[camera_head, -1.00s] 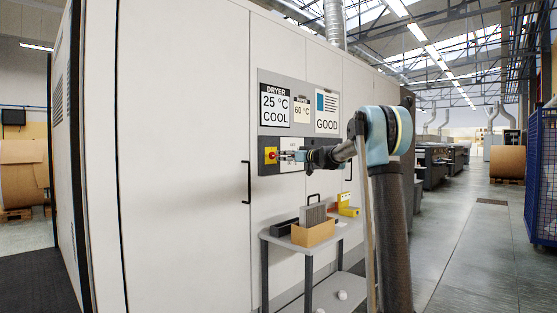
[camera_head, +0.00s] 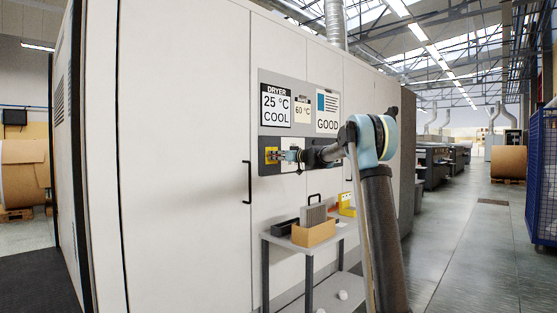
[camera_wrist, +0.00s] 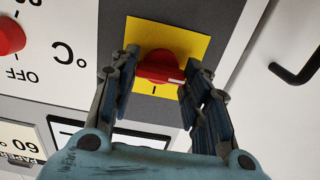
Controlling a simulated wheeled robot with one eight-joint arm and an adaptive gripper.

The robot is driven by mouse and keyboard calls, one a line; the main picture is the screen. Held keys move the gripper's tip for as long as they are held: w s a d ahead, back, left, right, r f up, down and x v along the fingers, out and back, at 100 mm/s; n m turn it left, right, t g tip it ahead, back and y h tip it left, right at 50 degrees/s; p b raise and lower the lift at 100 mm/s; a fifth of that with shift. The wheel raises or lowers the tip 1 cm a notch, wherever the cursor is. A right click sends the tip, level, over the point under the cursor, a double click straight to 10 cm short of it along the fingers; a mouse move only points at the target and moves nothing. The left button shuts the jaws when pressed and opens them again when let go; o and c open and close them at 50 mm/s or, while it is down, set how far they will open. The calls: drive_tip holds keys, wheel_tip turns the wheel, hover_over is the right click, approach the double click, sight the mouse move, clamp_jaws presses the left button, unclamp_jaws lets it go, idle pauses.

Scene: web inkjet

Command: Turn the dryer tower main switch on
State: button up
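The main switch is a red rotary knob (camera_wrist: 160,66) on a yellow plate (camera_wrist: 194,45) in the wrist view. A white mark shows at the knob's lower right edge. My gripper (camera_wrist: 160,72) has its two fingers apart, one on each side of the knob. I cannot tell whether they touch it. In the head view the yellow plate (camera_head: 268,151) is at the left end of the grey panel on the dryer cabinet, and my gripper (camera_head: 281,156) reaches it from the right, covering most of the knob.
A second red knob (camera_wrist: 8,37) with an OFF label is at the wrist view's left. The dryer display (camera_head: 276,104) reads 25 °C COOL. A black door handle (camera_head: 247,182) is left of the panel. A grey cart (camera_head: 290,244) with a cardboard box (camera_head: 314,233) stands below.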

drive_tip(key=shift+d, duration=0.25)
drive_tip(key=shift+c, duration=0.5)
drive_tip(key=shift+a, duration=0.15)
drive_tip(key=shift+w+d+f+m, duration=0.1)
drive_tip(key=shift+m, duration=4.4)
drive_tip(key=shift+w+d+f+m, duration=0.1)
drive_tip(key=shift+m, duration=4.4)
drive_tip(key=o, duration=1.1)
drive_tip(key=shift+c, duration=0.2)
